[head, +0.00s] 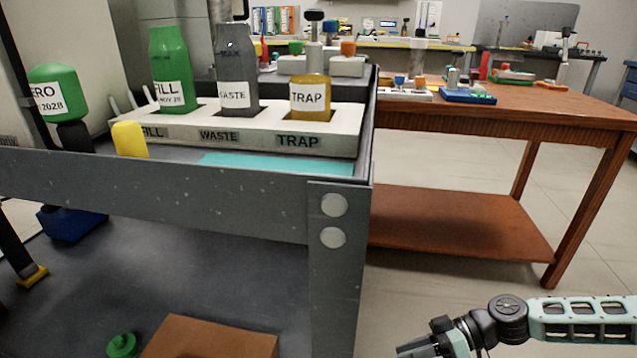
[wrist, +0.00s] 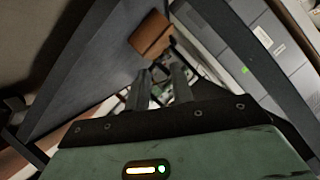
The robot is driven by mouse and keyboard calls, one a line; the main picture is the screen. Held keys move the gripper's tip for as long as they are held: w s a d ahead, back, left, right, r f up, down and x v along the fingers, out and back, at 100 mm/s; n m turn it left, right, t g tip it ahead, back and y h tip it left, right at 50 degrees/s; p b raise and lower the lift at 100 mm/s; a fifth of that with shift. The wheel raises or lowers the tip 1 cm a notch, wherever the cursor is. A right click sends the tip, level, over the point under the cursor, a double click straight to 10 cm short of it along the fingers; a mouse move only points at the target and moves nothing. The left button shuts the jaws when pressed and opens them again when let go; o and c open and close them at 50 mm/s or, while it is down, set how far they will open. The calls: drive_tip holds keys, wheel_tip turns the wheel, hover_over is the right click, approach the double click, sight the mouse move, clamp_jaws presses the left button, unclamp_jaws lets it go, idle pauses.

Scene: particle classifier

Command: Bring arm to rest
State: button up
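My arm (head: 580,318) reaches in from the right edge at the lower right of the head view. My gripper shows at its left end, near the bottom edge, right of the grey cart's (head: 335,270) corner post and below its top. In the wrist view my gripper (wrist: 159,74) has its two dark fingers apart, with a gap between them and nothing held. A brown block (wrist: 150,35) lies beyond the fingertips, apart from them.
A white rack (head: 230,128) on the cart holds a green bottle (head: 170,62), a grey bottle (head: 238,65) and an amber bottle (head: 311,84). A brown box (head: 210,338) sits on the lower shelf. A wooden table (head: 545,105) stands behind; floor between is clear.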

drive_tip(key=s+a+r+m+h, duration=0.1)
drive_tip(key=s+a+r+h, duration=0.1)
drive_tip(key=s+r+h, duration=0.5)
drive_tip(key=s+a+r+m+t+h, duration=0.15)
drive_tip(key=s+r, duration=0.25)
drive_tip(key=r, duration=0.7)
drive_tip(key=s+a+r+m+g+h, duration=0.1)
drive_tip(key=s+r+h, duration=0.45)
drive_tip(key=r, duration=0.45)
wheel_tip(320, 180, up, 37)
drive_tip(key=p, duration=3.7)
drive_tip(key=shift+s+f+y+p, duration=0.2)
drive_tip(key=shift+s+y+p, duration=0.05)
drive_tip(key=shift+y+p, duration=0.15)
drive_tip(key=shift+t, duration=0.25)
